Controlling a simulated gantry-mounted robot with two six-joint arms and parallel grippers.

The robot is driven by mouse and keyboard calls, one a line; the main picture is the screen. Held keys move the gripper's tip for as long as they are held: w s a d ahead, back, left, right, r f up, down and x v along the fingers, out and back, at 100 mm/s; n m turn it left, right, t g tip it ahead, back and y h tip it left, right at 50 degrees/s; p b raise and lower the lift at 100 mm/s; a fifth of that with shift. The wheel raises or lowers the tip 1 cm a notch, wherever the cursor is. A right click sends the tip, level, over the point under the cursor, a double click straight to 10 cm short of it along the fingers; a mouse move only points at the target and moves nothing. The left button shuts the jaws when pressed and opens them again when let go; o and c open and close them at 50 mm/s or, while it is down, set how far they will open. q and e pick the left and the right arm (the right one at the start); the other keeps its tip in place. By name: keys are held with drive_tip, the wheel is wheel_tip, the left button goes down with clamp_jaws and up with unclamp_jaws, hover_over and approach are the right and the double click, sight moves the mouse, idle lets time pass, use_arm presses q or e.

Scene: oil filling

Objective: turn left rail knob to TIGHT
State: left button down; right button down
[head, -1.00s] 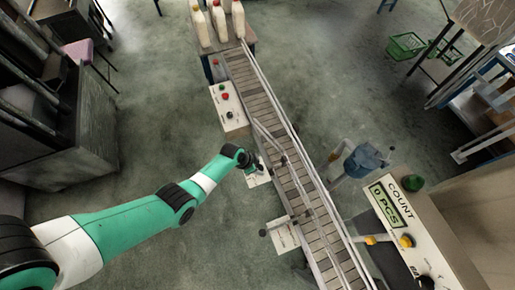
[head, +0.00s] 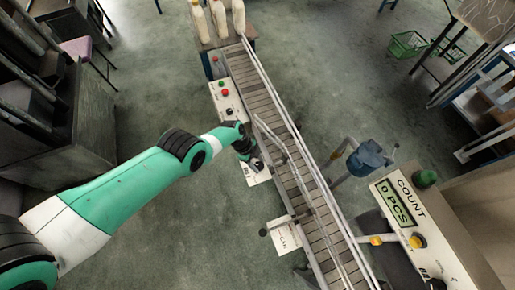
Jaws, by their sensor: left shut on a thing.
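My left gripper (head: 256,164) is at a small white plate (head: 257,177) beside the left side of the conveyor (head: 285,160). It is shut on a small dark knob at that plate; the gripper and wrist hide most of the knob, and its pointer and label cannot be read. A second white plate (head: 284,236) with a dark knob (head: 264,232) sticks out nearer on the same side. My right gripper does not show.
A white control box (head: 226,102) with red and green buttons stands just beyond the left gripper. White bottles (head: 219,18) stand at the conveyor's far end. A counter box (head: 397,205) reading 0 PCS and a blue device (head: 371,156) are at right.

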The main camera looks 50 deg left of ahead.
use_arm(q)
drive_tip(key=shift+m, duration=0.3)
drive_tip(key=shift+c, duration=1.5)
unclamp_jaws()
